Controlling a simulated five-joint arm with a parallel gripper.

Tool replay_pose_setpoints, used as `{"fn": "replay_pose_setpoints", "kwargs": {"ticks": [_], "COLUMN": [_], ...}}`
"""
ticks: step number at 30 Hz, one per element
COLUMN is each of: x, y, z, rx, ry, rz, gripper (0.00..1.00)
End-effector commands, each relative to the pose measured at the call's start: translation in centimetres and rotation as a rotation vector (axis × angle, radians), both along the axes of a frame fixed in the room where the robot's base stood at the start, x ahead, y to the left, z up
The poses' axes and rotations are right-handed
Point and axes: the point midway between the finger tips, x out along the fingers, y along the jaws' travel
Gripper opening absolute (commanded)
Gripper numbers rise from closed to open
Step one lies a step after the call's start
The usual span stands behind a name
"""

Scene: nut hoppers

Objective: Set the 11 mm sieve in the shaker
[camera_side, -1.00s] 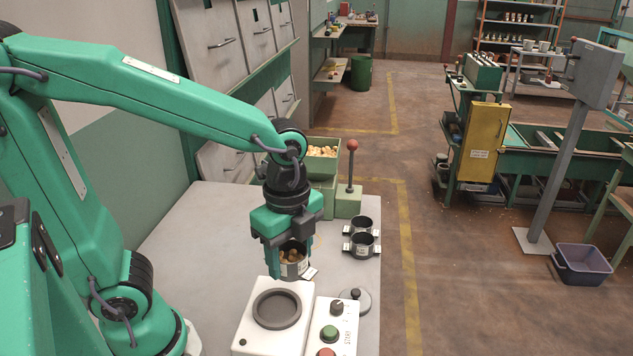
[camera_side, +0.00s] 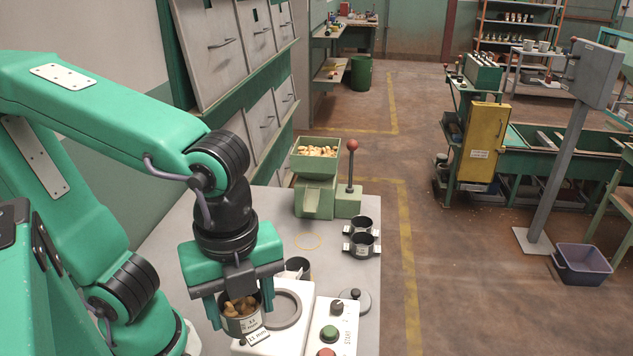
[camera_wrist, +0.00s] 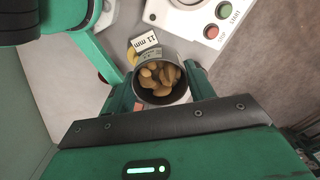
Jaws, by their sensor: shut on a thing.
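My gripper (camera_side: 238,300) is shut on a grey metal sieve (camera_side: 243,326) filled with nuts, with a white tag reading 11 mm. The sieve is upright; in the wrist view the sieve (camera_wrist: 150,61) sits between the fingers, nuts showing inside and the 11 mm tag (camera_wrist: 146,42) sticking out. The shaker (camera_side: 303,341) is a white box with a round grey ring seat (camera_side: 291,322), which is empty where it shows. The held sieve is left of that seat in the side view and overlaps the shaker's left part; its height above it is unclear.
A dark cup (camera_side: 304,267) stands behind the shaker, partly hidden. Dark sieves (camera_side: 362,244) stand at the table's right. A knobbed lid (camera_side: 355,300) lies beside the control panel (camera_side: 327,338). A green hopper (camera_side: 315,172) with nuts and a red-knobbed lever (camera_side: 351,168) are at the back.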

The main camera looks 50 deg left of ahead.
Motion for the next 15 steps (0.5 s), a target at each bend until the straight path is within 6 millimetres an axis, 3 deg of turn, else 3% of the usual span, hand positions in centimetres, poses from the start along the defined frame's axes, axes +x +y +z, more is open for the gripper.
{"fn": "replay_pose_setpoints", "kwargs": {"ticks": [15], "x": [0.12], "y": [0.36], "z": [-0.31], "rx": [0.001], "ry": [0.001], "rz": [-0.009], "gripper": [0.25]}}
